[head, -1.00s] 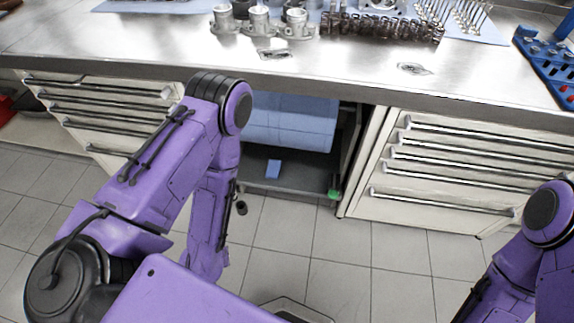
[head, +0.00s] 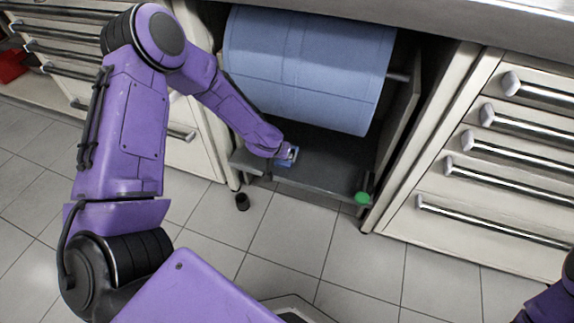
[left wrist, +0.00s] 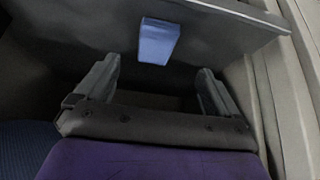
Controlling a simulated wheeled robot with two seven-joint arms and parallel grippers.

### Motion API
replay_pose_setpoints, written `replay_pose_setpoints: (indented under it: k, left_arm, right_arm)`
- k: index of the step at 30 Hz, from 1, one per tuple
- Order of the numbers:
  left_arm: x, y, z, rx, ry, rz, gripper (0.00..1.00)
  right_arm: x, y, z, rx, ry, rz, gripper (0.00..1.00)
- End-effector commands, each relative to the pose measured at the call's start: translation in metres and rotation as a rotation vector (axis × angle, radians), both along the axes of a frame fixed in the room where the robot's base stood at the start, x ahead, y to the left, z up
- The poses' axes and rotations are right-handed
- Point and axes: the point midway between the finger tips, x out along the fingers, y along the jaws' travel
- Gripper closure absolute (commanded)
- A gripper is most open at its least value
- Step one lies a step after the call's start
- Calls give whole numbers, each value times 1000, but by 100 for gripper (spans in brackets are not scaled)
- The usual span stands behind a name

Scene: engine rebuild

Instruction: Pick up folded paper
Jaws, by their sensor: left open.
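The folded paper is a small blue rectangle (left wrist: 158,41) lying on the dark lower shelf (head: 325,178) under the bench. In the left wrist view it shows beyond and between my two fingertips, apart from both. In the head view my left gripper (head: 287,153) is at the paper and hides part of it; a bit of blue shows around it. In the left wrist view my left gripper (left wrist: 158,75) is open, with nothing between its fingers. My right gripper is out of view; only part of my right arm shows at the lower right edge.
A large blue paper roll (head: 305,70) hangs on a rod just above the shelf. Cabinet side walls bound the opening, with drawers (head: 490,160) to the right. A green round thing (head: 362,198) sits at the shelf's front right corner. The tiled floor ahead is clear.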

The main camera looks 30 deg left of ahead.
Motion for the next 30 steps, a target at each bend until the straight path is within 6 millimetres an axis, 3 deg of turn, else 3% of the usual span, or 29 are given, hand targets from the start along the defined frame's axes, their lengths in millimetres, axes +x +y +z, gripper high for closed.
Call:
replay_pose_setpoints:
  k: [1, 5, 14, 19, 30]
  left_arm:
    - [10, 2, -7, -9, -19, -13, 4]
    - [24, 6, -11, -14, -33, -34, 4]
    - [48, 12, -48, -11, -31, -37, 4]
    - [62, 15, -80, -12, -31, -35, 4]
    - [72, 18, -87, -12, -32, -36, 7]
  right_arm:
    - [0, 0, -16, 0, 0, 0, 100]
    - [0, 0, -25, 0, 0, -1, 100]
    - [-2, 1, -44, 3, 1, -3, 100]
    - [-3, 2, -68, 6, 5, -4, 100]
    - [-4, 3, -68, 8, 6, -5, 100]
